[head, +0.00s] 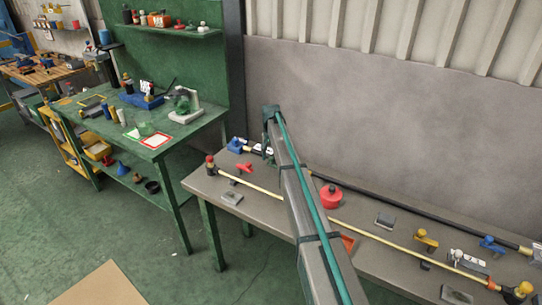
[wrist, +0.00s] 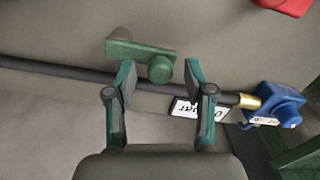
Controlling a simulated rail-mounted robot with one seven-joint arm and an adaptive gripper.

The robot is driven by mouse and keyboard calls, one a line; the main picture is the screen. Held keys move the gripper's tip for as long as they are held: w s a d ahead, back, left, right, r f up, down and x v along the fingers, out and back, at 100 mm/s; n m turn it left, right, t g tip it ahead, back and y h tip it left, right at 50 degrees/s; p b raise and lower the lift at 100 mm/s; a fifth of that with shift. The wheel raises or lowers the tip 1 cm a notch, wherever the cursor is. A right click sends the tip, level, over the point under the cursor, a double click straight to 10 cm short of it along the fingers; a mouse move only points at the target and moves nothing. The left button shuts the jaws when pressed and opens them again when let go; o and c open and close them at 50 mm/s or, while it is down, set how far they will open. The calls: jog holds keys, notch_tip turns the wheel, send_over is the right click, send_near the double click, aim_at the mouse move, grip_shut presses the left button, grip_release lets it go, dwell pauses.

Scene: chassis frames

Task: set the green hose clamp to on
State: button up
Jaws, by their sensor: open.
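The green hose clamp (wrist: 128,51) shows in the wrist view as a flat green bar with a round knob (wrist: 160,69) at its right end. It sits beside a black hose (wrist: 60,70), with the knob close to the hose. My gripper (wrist: 160,76) is open and empty, its two green fingers on either side of the knob in the picture. I cannot tell whether they touch it. In the head view my arm (head: 305,205) reaches over the bench and the clamp is hidden behind it.
The bench (head: 375,252) also holds a red clamp (head: 245,168), a red round part (head: 331,197), a yellow hose (head: 385,237) and yellow and blue clamps at right.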

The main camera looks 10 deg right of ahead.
jog(key=shift+f, duration=0.15)
grip_shut()
